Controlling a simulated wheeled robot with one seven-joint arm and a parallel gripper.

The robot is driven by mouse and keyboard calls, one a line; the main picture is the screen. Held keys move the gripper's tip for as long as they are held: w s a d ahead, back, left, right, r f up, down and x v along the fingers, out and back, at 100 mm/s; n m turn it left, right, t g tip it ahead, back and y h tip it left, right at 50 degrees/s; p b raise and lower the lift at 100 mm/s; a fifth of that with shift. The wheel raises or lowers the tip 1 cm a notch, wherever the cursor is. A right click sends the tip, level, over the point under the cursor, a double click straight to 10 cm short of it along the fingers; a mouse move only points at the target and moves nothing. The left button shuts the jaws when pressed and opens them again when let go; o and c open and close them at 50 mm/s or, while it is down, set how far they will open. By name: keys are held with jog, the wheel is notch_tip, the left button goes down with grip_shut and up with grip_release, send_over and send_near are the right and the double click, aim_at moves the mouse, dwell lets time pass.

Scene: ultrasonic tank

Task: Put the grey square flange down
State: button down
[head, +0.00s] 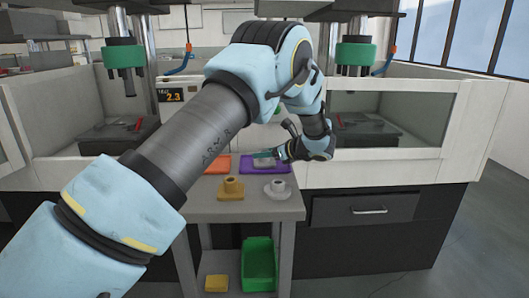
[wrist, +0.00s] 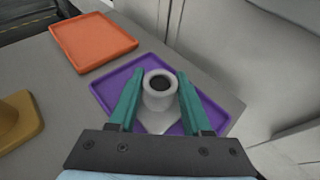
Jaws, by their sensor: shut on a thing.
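The grey square flange (wrist: 160,99) has a round hollow collar on a pale square base. My gripper (wrist: 160,84) has its two teal fingers shut on the collar, one on each side. The flange is upright over the purple tray (wrist: 112,88), inside its rim as seen from above. I cannot tell whether its base touches the tray floor. In the head view, the gripper (head: 264,154) is low over the purple tray (head: 284,170), and the flange shows as a small grey patch (head: 264,162) below the fingers.
An orange tray (wrist: 95,42) lies to the left of the purple one. A yellow flange (head: 231,188) and a grey round-based flange (head: 277,187) stand on the table front. Below are a green bin (head: 260,265) and a yellow block (head: 216,283). A white cabinet wall (wrist: 225,60) rises behind the trays.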

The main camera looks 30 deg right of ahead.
jog(key=shift+f, duration=0.1)
jog(key=shift+c, duration=1.7)
grip_release()
